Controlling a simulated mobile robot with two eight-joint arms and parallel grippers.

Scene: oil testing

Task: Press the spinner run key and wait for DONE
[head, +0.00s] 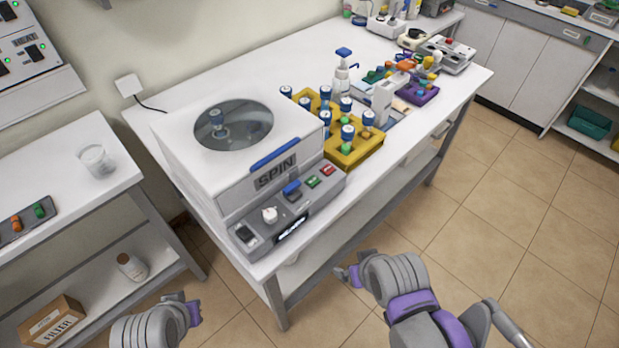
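The spinner (240,140) is a white and grey box marked SPIN, with a round window in its closed lid and a blue lid handle. Its sloped front panel (262,240) bears a white knob (270,215), a blue key (291,188), a green key (313,182), a red key (328,170) and a small dark display (290,229). The display's text is too small to read. My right gripper (347,275) is in front of the table, below and right of the panel, touching nothing. My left gripper (190,308) is low at the left, away from the spinner. The finger gaps are unclear.
A yellow rack (352,158) with several blue-capped tubes stands right of the spinner. Beyond it are a pump bottle (342,80), a purple rack (420,93) and instruments. A side bench (60,190) at left holds a beaker (96,160). The floor before the table is clear.

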